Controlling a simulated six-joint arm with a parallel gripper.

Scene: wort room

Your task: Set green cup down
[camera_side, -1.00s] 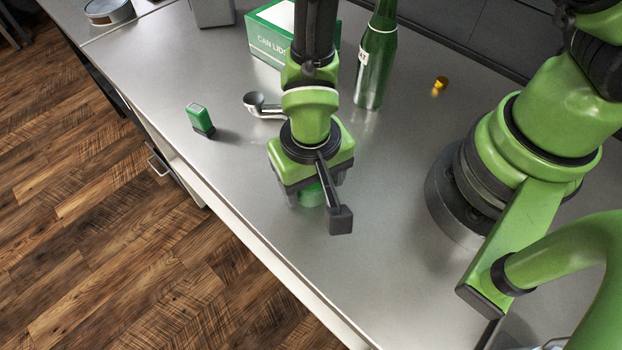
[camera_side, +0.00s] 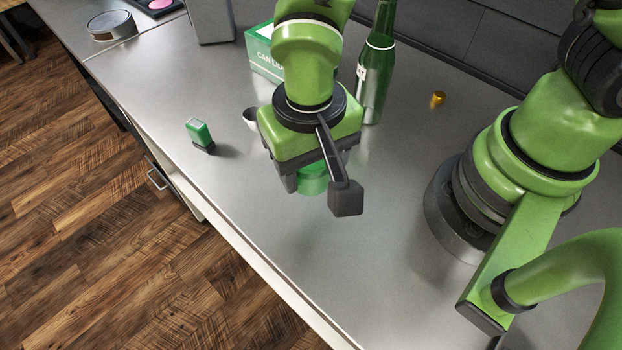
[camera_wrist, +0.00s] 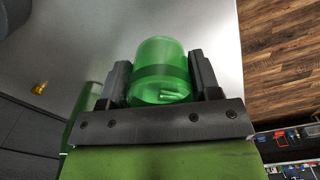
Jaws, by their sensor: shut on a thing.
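The green cup (camera_wrist: 160,72) is translucent with a darker band, and sits between the two dark fingers of my gripper (camera_wrist: 160,82) in the wrist view. My gripper is shut on it. In the side view the cup (camera_side: 312,180) shows below my gripper (camera_side: 308,182), partly hidden by the fingers and wrist. The cup appears held above the steel counter (camera_side: 230,190); the exact gap under it cannot be told.
A green stamp-like block (camera_side: 199,133) stands to the left. A metal scoop (camera_side: 250,117), mostly hidden, lies behind my gripper. The counter's front is clear.

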